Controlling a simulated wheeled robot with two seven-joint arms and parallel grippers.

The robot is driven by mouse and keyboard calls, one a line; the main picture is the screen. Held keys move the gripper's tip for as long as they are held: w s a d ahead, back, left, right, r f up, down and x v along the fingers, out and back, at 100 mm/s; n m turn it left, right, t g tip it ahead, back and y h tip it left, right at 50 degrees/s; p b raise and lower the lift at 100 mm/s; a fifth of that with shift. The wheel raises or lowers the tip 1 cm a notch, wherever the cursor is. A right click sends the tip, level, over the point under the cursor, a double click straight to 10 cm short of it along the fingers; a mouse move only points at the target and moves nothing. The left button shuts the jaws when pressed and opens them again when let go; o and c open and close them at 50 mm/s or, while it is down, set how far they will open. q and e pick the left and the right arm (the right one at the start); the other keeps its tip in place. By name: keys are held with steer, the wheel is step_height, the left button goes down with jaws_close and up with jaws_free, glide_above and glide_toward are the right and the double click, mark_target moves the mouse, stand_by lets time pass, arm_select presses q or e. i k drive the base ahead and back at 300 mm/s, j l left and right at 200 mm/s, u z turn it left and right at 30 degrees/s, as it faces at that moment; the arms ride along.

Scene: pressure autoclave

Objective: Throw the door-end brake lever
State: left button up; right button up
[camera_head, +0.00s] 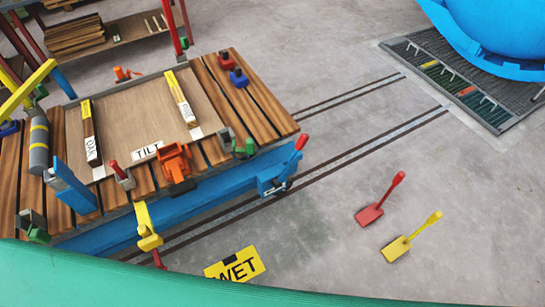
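A lever with a red grip (296,155) rises from a blue bracket (271,187) on the near side of the cart, by its right end. This end faces the blue vessel, and the lever leans up and to the right. A yellow lever (146,222) stands further left on the same side, with a red tip below it. A small red-knobbed lever (117,170) sits on the deck's left part. Which one the task calls the door-end brake lever is not labelled. Neither of my grippers is in view.
The slatted cart (235,105) stands on rails (370,150) running toward a blue round vessel (500,30) and floor grate (440,75). Red (370,214) and yellow (397,248) paddle levers stand on the floor. A "WET" sign (235,266) lies in front. A green surface (120,280) crosses the bottom.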

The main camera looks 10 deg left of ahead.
mark_target(301, 141)
steer(key=l+z, duration=0.1)
steer(key=l, duration=0.55)
steer(key=l+z, duration=0.1)
steer(key=l, duration=0.5)
steer(key=i+l+z, duration=0.1)
steer(key=l, duration=0.5)
steer(key=i+l+z, duration=0.1)
steer(key=l, duration=0.55)
